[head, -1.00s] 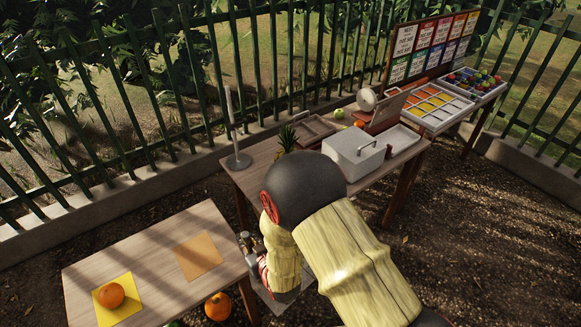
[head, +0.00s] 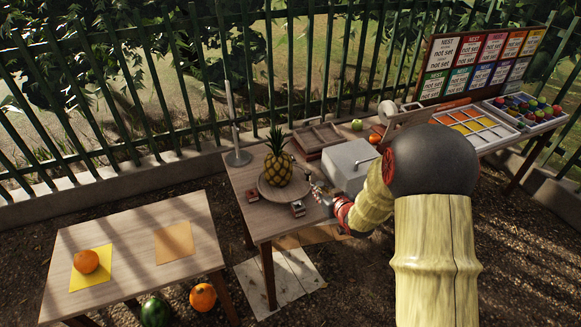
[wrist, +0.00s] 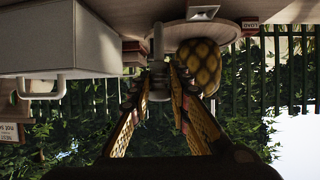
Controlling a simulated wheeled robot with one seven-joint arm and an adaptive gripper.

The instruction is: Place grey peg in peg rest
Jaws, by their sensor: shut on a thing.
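My gripper (head: 313,186) is over the far table, just right of the round board with the pineapple. In the wrist view, which is upside down, my gripper (wrist: 162,66) is shut on a slim grey peg (wrist: 158,40) that stands out beyond the fingertips. In the head view the peg is too small to make out clearly. A small block with a pale square top (head: 298,208) sits at the board's front edge; it may be the peg rest. A similar reddish block (head: 252,195) sits left of the board; its lettering shows in the wrist view (wrist: 250,26).
A pineapple (head: 278,167) stands on the round board (head: 271,194). A white box (head: 350,165) with a handle is close to the right of my gripper. A tall pole on a round base (head: 237,158) stands at the back left. The near table (head: 130,235) holds an orange.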

